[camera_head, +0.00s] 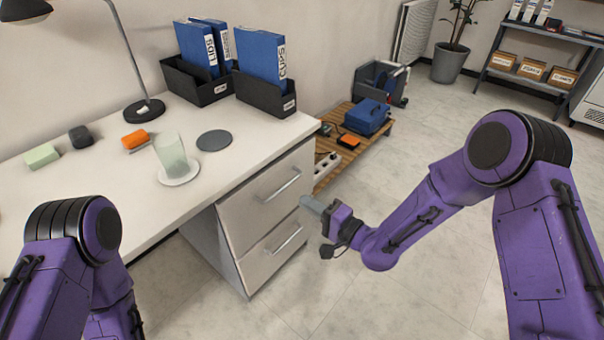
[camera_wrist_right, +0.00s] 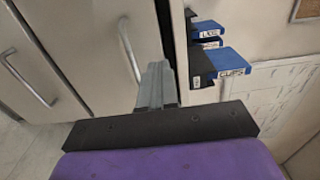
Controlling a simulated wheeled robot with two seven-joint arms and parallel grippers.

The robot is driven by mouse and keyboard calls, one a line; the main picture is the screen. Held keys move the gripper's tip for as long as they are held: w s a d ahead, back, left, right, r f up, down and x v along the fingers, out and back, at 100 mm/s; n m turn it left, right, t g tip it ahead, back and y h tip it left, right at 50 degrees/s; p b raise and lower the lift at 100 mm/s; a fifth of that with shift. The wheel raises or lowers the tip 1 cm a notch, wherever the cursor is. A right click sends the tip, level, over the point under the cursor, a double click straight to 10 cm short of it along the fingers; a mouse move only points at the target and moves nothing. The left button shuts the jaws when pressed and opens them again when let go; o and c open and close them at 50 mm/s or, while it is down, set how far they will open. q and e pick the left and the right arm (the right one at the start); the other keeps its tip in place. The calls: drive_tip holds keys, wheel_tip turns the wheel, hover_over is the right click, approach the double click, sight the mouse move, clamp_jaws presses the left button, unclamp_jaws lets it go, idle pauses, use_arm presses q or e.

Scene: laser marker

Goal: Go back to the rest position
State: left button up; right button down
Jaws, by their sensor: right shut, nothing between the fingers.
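My right arm (camera_head: 430,215) comes in from the right and its gripper (camera_head: 308,203) is shut and empty, close in the picture to the drawer front of the white desk. In the right wrist view the gripper (camera_wrist_right: 157,85) shows its grey fingers together, with drawer handles beyond at the left. Whether it touches the drawers cannot be told, but nothing is held. My left arm (camera_head: 75,245) shows at the lower left, but its gripper is out of the picture.
The white desk (camera_head: 90,190) holds a glass (camera_head: 170,155) on a white coaster, a grey disc (camera_head: 213,140), an orange block (camera_head: 135,139), a lamp (camera_head: 144,110) and blue binders (camera_head: 262,58) in black holders. A low wooden platform (camera_head: 330,172) stands beyond the drawers. The floor (camera_head: 350,300) below is clear.

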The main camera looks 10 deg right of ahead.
drive_tip(key=s+d+f+n+g+h+p, duration=0.2)
drive_tip(key=s+d+f+g+h+p, duration=0.25)
drive_tip(key=s+d+f+h, duration=0.65)
drive_tip(key=s+d+g+h+p, duration=0.2)
drive_tip(key=s+d, duration=0.3)
drive_tip(key=s, duration=0.6)
drive_tip(key=s+d+n+g+h+p, duration=0.1)
drive_tip(key=s+d+g+p, duration=0.3)
drive_tip(key=s, duration=0.7)
drive_tip(key=shift+d+f+h+p, duration=0.35)
drive_tip(key=shift+d+h, duration=0.1)
drive_tip(key=shift+h, duration=0.15)
drive_tip(key=shift+s, duration=0.1)
